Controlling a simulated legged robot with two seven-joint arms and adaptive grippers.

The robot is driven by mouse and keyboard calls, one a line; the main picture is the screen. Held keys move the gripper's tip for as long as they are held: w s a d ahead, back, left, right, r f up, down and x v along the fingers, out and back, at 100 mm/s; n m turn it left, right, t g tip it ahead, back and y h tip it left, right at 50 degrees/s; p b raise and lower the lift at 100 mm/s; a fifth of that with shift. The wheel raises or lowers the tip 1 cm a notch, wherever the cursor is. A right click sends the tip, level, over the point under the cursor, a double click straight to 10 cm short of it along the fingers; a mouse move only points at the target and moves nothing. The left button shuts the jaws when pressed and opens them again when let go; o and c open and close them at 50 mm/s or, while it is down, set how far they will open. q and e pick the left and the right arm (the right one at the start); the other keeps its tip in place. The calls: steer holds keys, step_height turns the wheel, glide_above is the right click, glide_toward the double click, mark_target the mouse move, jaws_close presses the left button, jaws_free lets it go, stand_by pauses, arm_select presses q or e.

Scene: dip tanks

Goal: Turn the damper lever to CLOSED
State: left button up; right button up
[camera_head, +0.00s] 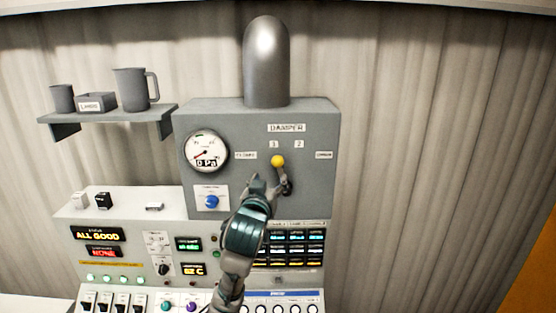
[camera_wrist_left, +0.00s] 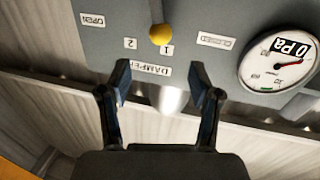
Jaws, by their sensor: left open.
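The damper lever has a yellow knob (camera_head: 278,160) and stands on the grey damper box (camera_head: 225,118). Its knob is just below the "1" mark, between the CLOSED label (camera_head: 245,155) on the left and the OPEN label (camera_head: 323,155) on the right. My left gripper (camera_head: 270,184) is in front of the box, just below the knob, and hides part of the lever's lower end. In the left wrist view, which is upside down, the gripper (camera_wrist_left: 160,72) is open and empty. The knob (camera_wrist_left: 160,34) shows there beyond the fingertips, roughly centred between them.
A round pressure gauge (camera_head: 206,151) reading 0 Pa and a blue knob (camera_head: 211,202) are left of the lever. A control console (camera_head: 130,207) with switches and displays lies below. A shelf (camera_head: 110,116) with jugs hangs at upper left. The wall right of the box is clear.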

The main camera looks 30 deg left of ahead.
mark_target(276, 164)
arm_select(q)
steer(key=p+x, duration=0.3)
steer(key=x, duration=0.9)
steer(key=shift+w+a+p, duration=0.2)
steer(key=shift+a+p, duration=0.05)
steer(key=shift+p, duration=0.05)
steer(key=shift+f, duration=0.1)
jaws_close()
